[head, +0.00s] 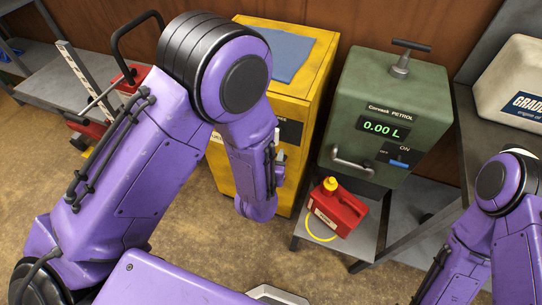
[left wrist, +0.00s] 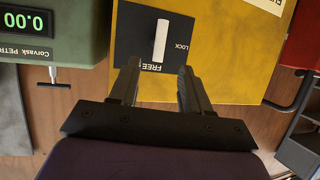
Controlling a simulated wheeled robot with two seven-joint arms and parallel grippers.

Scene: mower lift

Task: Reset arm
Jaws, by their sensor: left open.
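My left arm comes in from the left in the head view, its wrist in front of the yellow cabinet (head: 316,75). My left gripper (left wrist: 160,78) shows in the left wrist view, open, with nothing between its fingers. It faces a black plate (left wrist: 134,38) on the cabinet's yellow front. The plate carries a white lever (left wrist: 160,40) and the words LOCK and FREE. The lever lines up with FREE, and the fingertips are either side of that word; whether they touch the plate I cannot tell. My right arm shows at the right edge, its gripper out of frame.
A green petrol dispenser (head: 385,105) reading 0.00 L stands right of the cabinet. A red can (head: 337,208) with a yellow cap sits on a low shelf below it. A beige container (head: 515,80) is at far right. Red equipment (head: 85,128) stands at the left.

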